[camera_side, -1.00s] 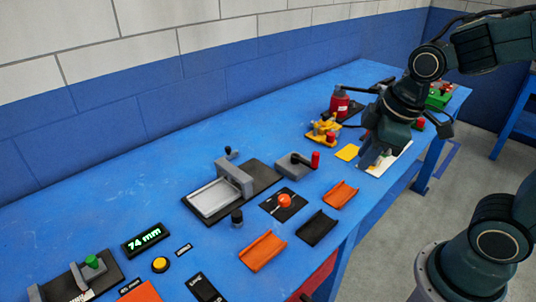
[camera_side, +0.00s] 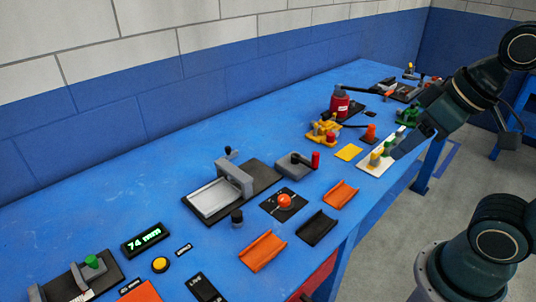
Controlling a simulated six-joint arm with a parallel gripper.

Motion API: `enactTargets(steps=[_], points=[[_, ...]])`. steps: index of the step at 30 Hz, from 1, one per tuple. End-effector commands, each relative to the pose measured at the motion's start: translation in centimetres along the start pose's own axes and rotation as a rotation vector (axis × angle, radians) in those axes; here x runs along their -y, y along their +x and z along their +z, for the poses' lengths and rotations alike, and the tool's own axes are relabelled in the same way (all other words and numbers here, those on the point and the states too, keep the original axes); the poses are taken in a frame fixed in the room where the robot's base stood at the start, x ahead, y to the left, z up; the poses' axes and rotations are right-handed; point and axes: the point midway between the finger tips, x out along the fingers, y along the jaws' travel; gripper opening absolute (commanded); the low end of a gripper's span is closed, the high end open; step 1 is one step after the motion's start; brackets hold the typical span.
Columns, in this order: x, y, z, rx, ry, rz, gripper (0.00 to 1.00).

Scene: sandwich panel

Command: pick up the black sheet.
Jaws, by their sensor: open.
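A black, slightly trough-shaped piece (camera_side: 317,228) lies on the blue table near its front edge, between two orange pieces of like shape. A smaller dark patch (camera_side: 371,113) lies farther back, beside the red can. I cannot tell for sure which of these is the black sheet. My gripper (camera_side: 401,149) is open and points down to the left, over or just beside the white plate at the table's right front edge. It is well apart from the black trough-shaped piece. Its fingertips are small and partly overlap the plate in this view.
The white plate (camera_side: 365,168) carries small yellow and green parts. A grey clamp fixture (camera_side: 234,177) is mid-table. The table's back left is clear.

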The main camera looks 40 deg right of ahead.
Motion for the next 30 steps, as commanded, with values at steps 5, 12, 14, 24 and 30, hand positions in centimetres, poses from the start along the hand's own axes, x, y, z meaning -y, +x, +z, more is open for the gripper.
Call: enactTargets(steps=[5, 12, 14, 24, 30], points=[[0.0, 0.0, 0.0, 0.0, -0.001, 0.0, 0.8], [0.0, 0.0, 0.0, 0.001, -0.001, 0.0, 0.8], [0.0, 0.1, -0.1, 0.003, 0.004, 0.0, 0.8], [-0.1, 1.9, -1.6, 0.076, 0.164, -0.006, 0.8], [-0.3, 4.4, -3.2, 0.158, 0.362, -0.009, 0.8]])
